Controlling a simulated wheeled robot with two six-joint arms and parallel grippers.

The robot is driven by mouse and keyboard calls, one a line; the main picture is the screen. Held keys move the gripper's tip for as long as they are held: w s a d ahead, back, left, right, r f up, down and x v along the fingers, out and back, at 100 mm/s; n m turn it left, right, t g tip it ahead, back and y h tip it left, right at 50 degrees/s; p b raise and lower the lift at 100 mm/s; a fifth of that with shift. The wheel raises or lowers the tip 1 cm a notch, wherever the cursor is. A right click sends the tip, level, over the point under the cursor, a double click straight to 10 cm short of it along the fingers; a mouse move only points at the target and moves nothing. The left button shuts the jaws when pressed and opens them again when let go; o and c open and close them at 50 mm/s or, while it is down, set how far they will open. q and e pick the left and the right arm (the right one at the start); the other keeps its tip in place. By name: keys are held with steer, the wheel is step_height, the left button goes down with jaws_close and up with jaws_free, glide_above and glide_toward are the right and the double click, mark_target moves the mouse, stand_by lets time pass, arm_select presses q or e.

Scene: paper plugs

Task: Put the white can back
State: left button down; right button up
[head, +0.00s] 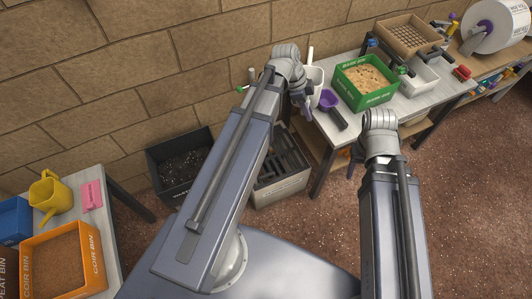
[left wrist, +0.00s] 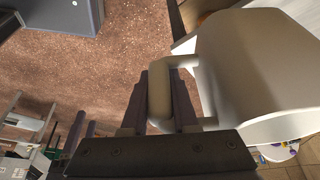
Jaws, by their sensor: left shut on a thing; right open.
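The white can (head: 315,82) is at the left end of the back table in the head view, with a thin spout pointing up. My left gripper (head: 304,104) is at its near left side. In the left wrist view the white can (left wrist: 265,75) fills the right side, tilted in the picture. The left gripper's fingers (left wrist: 163,95) are shut on its looped handle. I cannot tell whether its base touches the table. My right gripper (head: 356,156) is low beside the table's front edge, open, mostly hidden behind its own wrist.
A green bin (head: 366,97) and purple scoop (head: 328,99) are close to the can. A white tray (head: 424,78) and cell tray (head: 408,38) stand farther right. A black bin (head: 165,150) and grey crate (head: 283,190) are on the floor. A yellow watering can (head: 50,194) stands on the left table.

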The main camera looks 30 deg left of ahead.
arm_select(q)
steer(key=s+f+n+b, duration=0.1)
steer(key=s+f+b, duration=0.2)
steer(key=f+b, duration=1.8)
steer(key=s+f+n+b, duration=0.1)
steer(key=s+f+b, duration=0.3)
steer(key=f+b, duration=1.7)
step_height(320, 180, down, 3)
steer(key=shift+f+t, duration=0.1)
steer(key=shift+t, duration=0.3)
steer(key=shift+a, duration=0.1)
